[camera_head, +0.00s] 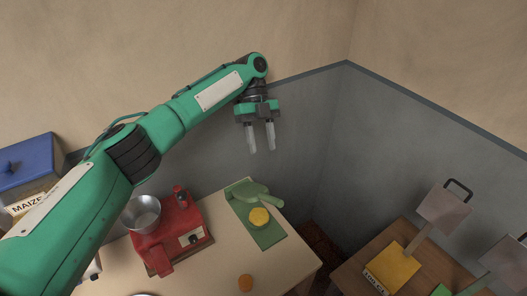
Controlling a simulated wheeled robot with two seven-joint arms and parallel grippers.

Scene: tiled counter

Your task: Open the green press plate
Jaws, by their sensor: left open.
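A green press with a flat base (267,236) stands on the light table. Its rounded green plate (245,190) shows at the far end, with a stubby handle pointing right. A yellow round lump (259,217) sits against the plate's near side, over the base. I cannot tell exactly how far the plate is tilted. My left gripper (262,150) is open and empty, fingers pointing down. In the picture it is above the press, apart from it. My right gripper is out of view.
A red machine (183,232) with a metal bowl (141,213) stands left of the press. A brown table (353,283) at right holds yellow (392,267) and green pieces beneath grey handled plates (444,205). A blue box (28,165) is far left.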

